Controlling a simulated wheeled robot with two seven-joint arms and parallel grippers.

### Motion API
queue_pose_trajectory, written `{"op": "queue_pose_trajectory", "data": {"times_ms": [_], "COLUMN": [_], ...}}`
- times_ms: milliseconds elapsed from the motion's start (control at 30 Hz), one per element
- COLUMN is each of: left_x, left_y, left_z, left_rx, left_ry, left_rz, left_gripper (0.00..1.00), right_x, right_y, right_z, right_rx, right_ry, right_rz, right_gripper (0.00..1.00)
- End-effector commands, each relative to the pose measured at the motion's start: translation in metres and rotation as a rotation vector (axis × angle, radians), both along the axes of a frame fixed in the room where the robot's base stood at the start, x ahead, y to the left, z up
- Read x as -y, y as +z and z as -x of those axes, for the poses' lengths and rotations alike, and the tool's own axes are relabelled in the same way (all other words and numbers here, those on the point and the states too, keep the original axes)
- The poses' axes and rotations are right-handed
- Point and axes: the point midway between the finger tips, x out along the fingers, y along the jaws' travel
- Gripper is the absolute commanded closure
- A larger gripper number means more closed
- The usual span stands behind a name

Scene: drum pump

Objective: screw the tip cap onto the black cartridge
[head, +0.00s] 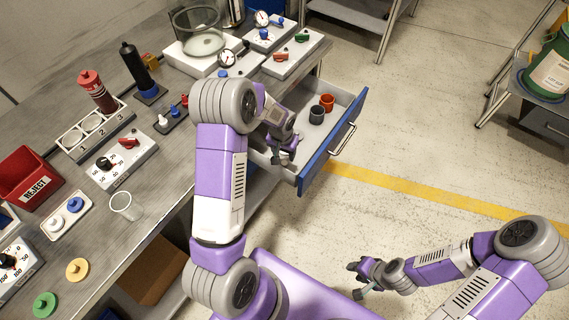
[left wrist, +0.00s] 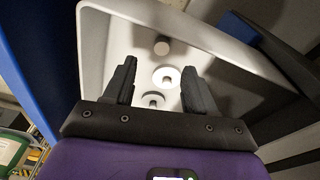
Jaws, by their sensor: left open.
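The black cartridge (head: 133,66) stands upright in a dark holder with a blue edge on the bench. Small white, blue and red pieces stand on a dark strip (head: 171,118) beside it; I cannot tell whether one is the tip cap. My left gripper (head: 284,152) is over the open drawer (head: 346,110), away from the cartridge. In the left wrist view its jaws (left wrist: 159,66) are open and empty, with two pale round pieces (left wrist: 166,76) and a grey one (left wrist: 162,46) showing beyond or between them. My right gripper (head: 361,279) hangs over the floor; its jaw state is unclear.
An orange cup (head: 327,102) and a dark grey cup (head: 316,115) sit in the drawer. A red cartridge (head: 95,91) stands in a numbered rack. A red reject bin (head: 29,179), gauges and switch boxes crowd the bench.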

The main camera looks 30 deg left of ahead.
Motion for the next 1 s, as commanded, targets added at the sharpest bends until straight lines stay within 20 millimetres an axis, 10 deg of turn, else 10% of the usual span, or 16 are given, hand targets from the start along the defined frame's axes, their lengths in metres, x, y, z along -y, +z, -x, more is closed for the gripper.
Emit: {"op": "queue_pose_trajectory", "data": {"times_ms": [1000], "left_x": [-0.004], "left_y": [-0.076], "left_z": [-0.010], "left_rx": [0.000], "left_ry": [0.000], "left_rz": [0.001], "left_gripper": [0.44], "right_x": [0.000], "right_y": [-0.030], "right_z": [0.000], "right_rx": [0.000], "right_ry": [0.000], "right_rz": [0.000], "right_gripper": [0.62]}}
